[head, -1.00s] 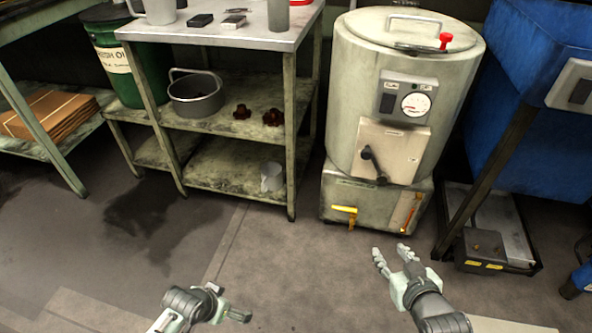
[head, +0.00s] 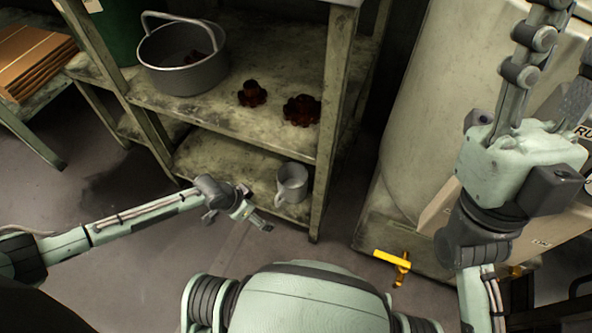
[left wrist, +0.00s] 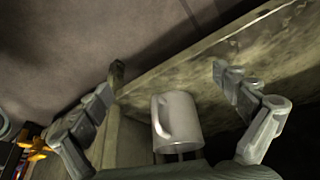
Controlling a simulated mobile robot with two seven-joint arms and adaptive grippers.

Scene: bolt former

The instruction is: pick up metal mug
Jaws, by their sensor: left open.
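The metal mug (head: 291,184) is a plain grey cup with a side handle. It stands upright on the bottom shelf (head: 220,165) near its right front corner. My left gripper (head: 252,217) is open and empty, just in front and to the left of the mug in the head view. In the left wrist view the mug (left wrist: 180,115) shows between the two spread fingers of my left gripper (left wrist: 168,70), not visibly touched by either. My right gripper (head: 545,65) is raised at the right, with its fingertips partly cut off and nothing seen in it.
The middle shelf above holds a grey pot (head: 183,58) and two dark red parts (head: 302,110). A shelf post (head: 333,120) rises right of the mug. The large boiler (head: 425,110) with a yellow tap (head: 393,262) stands at the right. Floor in front is open.

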